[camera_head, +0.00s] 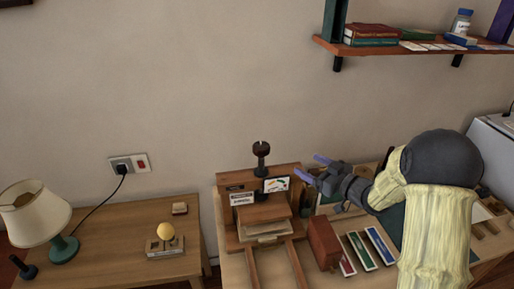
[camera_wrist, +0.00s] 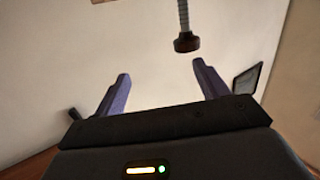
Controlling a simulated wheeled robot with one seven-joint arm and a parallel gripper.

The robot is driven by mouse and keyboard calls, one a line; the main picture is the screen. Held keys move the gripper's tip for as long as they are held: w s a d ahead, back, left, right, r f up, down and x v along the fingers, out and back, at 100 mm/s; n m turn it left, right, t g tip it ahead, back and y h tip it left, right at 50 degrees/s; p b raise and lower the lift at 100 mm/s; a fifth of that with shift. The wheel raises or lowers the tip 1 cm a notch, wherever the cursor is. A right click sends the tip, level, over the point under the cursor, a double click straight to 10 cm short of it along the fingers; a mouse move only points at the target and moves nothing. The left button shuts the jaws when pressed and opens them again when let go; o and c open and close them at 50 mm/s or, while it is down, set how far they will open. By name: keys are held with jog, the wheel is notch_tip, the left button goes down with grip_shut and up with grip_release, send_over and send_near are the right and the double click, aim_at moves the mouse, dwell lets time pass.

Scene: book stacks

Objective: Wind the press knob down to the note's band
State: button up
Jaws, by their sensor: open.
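The press (camera_head: 270,213) stands on the bench with a dark knob (camera_head: 261,148) on top of its upright screw. A small white card with a coloured arc (camera_head: 276,184) is at the front of the press, below the knob; its markings are too small to read. My gripper (camera_head: 314,168) is open and empty, to the right of the knob and a little lower, its purple fingers pointing left. In the wrist view the knob (camera_wrist: 186,42) lies beyond the fingertips, right of the midpoint between my fingers (camera_wrist: 162,78), apart from both.
A brown block (camera_head: 323,243) and several coloured slim pieces (camera_head: 362,251) lie at the front right of the press. A lamp (camera_head: 40,215) stands on the left table. A wall shelf (camera_head: 400,49) with books hangs above my arm. The wall behind the knob is clear.

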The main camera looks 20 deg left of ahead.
aim_at(257, 148)
jog(key=s+a+n+g+y, duration=0.1)
jog(key=s+a+g+y, duration=0.1)
jog(key=shift+a+n+g, duration=0.1)
jog(key=shift+n+g, duration=0.2)
jog(key=shift+n, duration=0.1)
jog(key=shift+w+a, duration=0.1)
jog(key=p+x, duration=0.1)
jog(key=x, duration=0.4)
jog(key=p+x, duration=0.2)
jog(key=x, duration=0.4)
jog(key=p+x, duration=0.1)
jog(key=x, duration=0.5)
jog(key=shift+w+a+r+p, duration=0.1)
jog(key=shift+r+p, duration=0.15)
jog(key=shift+p, duration=0.15)
jog(key=c, duration=1)
jog(key=shift+o, duration=0.2)
